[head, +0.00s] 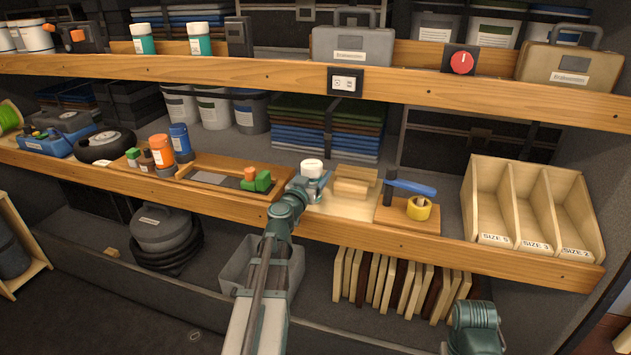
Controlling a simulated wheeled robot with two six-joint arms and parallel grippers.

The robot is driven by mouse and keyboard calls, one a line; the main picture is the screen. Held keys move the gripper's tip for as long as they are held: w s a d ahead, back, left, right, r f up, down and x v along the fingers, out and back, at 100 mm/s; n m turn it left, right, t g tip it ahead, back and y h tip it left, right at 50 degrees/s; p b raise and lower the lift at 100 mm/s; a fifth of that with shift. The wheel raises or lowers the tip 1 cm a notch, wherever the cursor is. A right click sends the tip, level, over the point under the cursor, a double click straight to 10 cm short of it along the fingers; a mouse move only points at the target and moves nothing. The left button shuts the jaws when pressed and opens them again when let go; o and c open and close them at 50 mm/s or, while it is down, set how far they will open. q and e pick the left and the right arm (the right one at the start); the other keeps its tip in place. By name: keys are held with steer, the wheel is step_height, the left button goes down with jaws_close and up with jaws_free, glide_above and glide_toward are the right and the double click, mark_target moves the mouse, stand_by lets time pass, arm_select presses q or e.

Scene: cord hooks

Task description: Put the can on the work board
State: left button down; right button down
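A white can (312,167) stands upright at the left end of the pale wooden work board (346,208) on the lower shelf. My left gripper (309,183) is right at the can, with its fingers around the can's lower part. The fingers hide that lower part, so I cannot tell whether they press on it or whether its base touches the board. A wooden block (352,188) sits on the board to the right of the can. My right arm shows only in part at the bottom right, and its fingertips are not visible.
A green and orange item (256,179) is close on the left. A blue-handled hammer (410,186) and a yellow tape roll (419,208) are right of the board. A divided wooden bin (484,235) stands further right. The upper shelf (250,70) overhangs behind.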

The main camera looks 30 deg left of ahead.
arm_select(q)
steer(key=shift+r, duration=0.1)
steer(key=shift+f, duration=0.25)
jaws_free()
steer(key=shift+r, duration=0.1)
steer(key=shift+r, duration=0.1)
steer(key=shift+s+r, duration=0.1)
